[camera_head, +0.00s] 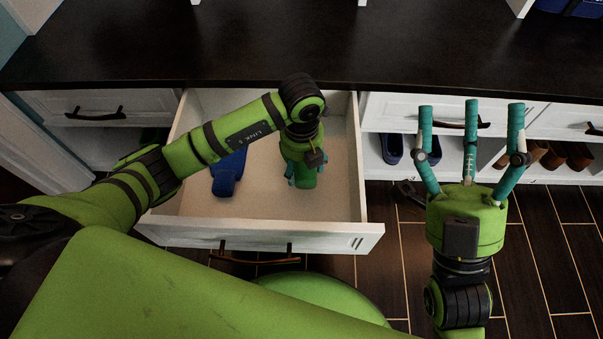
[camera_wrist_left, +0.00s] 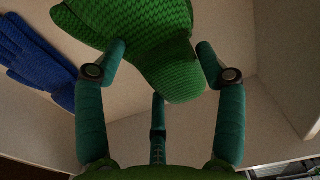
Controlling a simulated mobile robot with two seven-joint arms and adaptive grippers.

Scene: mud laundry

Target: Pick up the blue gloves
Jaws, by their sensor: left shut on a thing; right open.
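The blue gloves (camera_head: 228,174) lie in the open drawer, left of my left gripper (camera_head: 303,172) and partly hidden by my left arm. In the left wrist view the blue gloves (camera_wrist_left: 36,55) are at the upper left, outside the fingers. My left gripper reaches down into the drawer and is shut on a green knitted thing (camera_wrist_left: 150,35), which looks like a glove; its top is cut off in the wrist view. My right gripper (camera_head: 471,135) is open and empty, fingers up, in front of the cabinet right of the drawer.
The white drawer (camera_head: 190,232) is pulled out below a dark countertop (camera_head: 300,45). Its right inside is bare. On the right, blue shoes (camera_head: 391,149) and brown shoes (camera_head: 553,155) stand on an open shelf. Dark tiled floor (camera_head: 540,240) is free at the right.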

